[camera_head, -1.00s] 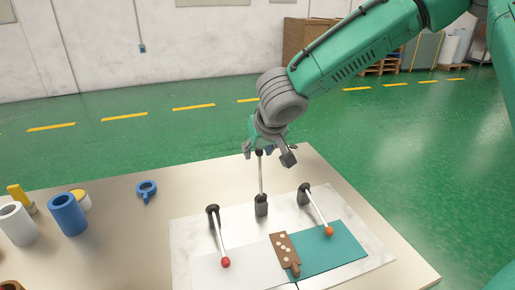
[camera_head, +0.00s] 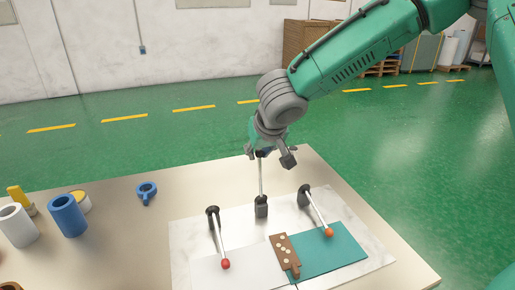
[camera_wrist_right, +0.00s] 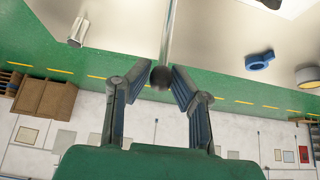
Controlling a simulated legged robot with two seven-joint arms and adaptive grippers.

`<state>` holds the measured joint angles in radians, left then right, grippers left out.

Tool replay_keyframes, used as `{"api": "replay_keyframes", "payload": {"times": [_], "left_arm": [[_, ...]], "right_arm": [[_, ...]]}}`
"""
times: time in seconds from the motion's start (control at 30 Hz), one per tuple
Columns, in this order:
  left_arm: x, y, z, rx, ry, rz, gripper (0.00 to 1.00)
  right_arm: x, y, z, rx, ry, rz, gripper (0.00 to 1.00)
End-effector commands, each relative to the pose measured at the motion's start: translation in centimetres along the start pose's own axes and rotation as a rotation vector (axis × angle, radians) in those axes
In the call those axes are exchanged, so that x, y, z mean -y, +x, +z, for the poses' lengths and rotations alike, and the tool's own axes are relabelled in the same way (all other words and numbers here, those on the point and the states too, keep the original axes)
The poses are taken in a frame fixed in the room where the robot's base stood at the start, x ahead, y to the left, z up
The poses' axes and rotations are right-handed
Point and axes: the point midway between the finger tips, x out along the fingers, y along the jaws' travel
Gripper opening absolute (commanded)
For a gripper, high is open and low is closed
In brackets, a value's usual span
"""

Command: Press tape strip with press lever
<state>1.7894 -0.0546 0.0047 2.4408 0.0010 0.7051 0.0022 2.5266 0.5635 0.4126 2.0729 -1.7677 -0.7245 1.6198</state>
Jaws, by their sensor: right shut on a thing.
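The press lever (camera_head: 261,180) is a thin metal rod standing upright from a dark base at the back of a pale board. Its black knob (camera_wrist_right: 161,77) sits between the fingers of my right gripper (camera_head: 270,155), which is shut on it. A brown strip-like piece with pale dots (camera_head: 280,244) lies across the meeting edges of a white sheet (camera_head: 213,272) and a teal sheet (camera_head: 343,250), in front of the lever. I cannot tell whether it is the tape strip. My left gripper is out of view.
A red-knobbed lever (camera_head: 219,240) and an orange-knobbed lever (camera_head: 318,212) lean forward on either side, their knobs over the sheets. A blue ring with a handle (camera_head: 147,189), a blue roll (camera_head: 67,215) and a white roll (camera_head: 16,225) stand on the table's left.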

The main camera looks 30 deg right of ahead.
Motion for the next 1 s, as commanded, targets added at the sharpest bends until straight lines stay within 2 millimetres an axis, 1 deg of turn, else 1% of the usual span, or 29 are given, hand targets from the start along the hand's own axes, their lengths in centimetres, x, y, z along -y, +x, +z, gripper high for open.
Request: {"api": "replay_keyframes", "payload": {"times": [0.23, 0.7, 0.83, 1.0], "left_arm": [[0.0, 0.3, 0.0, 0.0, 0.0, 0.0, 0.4], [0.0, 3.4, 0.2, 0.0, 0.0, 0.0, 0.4], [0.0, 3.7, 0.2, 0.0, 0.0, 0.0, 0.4], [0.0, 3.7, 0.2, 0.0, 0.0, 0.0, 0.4]], "right_arm": [[0.0, 0.0, 0.3, 0.001, 0.0, 0.001, 0.0], [-0.1, -1.6, 3.1, 0.003, 0.0, 0.002, 0.0], [-0.1, -2.0, 3.5, 0.004, 0.0, 0.002, 0.0], [-0.1, -2.1, 3.5, 0.005, 0.0, 0.002, 0.0]]}}
